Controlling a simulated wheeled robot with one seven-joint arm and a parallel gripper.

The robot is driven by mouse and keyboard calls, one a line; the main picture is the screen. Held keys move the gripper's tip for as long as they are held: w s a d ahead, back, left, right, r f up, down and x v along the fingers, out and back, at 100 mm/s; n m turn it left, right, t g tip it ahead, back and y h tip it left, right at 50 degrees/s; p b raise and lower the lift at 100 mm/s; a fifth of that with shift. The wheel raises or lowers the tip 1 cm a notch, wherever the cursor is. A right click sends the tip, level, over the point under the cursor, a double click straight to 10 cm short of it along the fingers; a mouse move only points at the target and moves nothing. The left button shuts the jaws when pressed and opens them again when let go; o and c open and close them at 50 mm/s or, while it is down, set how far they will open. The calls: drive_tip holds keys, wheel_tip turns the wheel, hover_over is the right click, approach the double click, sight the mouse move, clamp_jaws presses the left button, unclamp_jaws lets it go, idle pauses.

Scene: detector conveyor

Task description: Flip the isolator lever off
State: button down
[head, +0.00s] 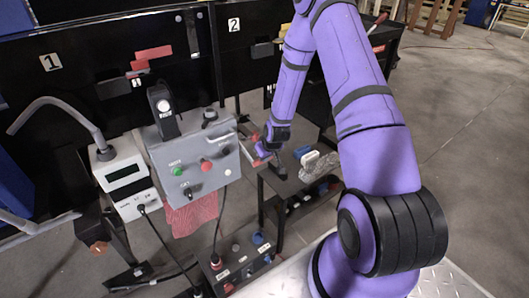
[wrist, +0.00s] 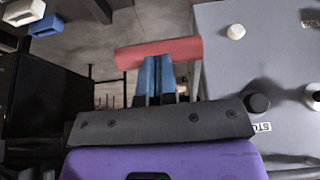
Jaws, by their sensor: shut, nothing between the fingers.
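The isolator lever is a red bar (wrist: 158,51) lying across the wrist view, its right end at the side of the grey control box (wrist: 250,70). In the head view a small red part of the lever (head: 261,161) shows beside the control box (head: 190,158), partly hidden by my gripper. My gripper (head: 267,149) is to the right of the box. In the wrist view the blue fingers of my gripper (wrist: 157,66) are together and empty, their tips at the lever's lower edge. I cannot tell whether they touch it.
The box front carries a green button (head: 177,171), a red button (head: 206,165) and black knobs. A white display unit (head: 124,179) stands to its left. A low dark table with blue and white items (head: 303,152) is to the right. Open floor lies farther right.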

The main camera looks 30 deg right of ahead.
drive_tip(key=f+t, duration=0.1)
drive_tip(key=f, duration=0.1)
drive_tip(key=w+f+t, duration=0.1)
drive_tip(key=f, duration=0.2)
drive_tip(key=shift+w+f, duration=0.1)
drive_tip(key=shift+f, duration=0.05)
drive_tip(key=shift+x, duration=0.9)
drive_tip(key=shift+f, duration=0.15)
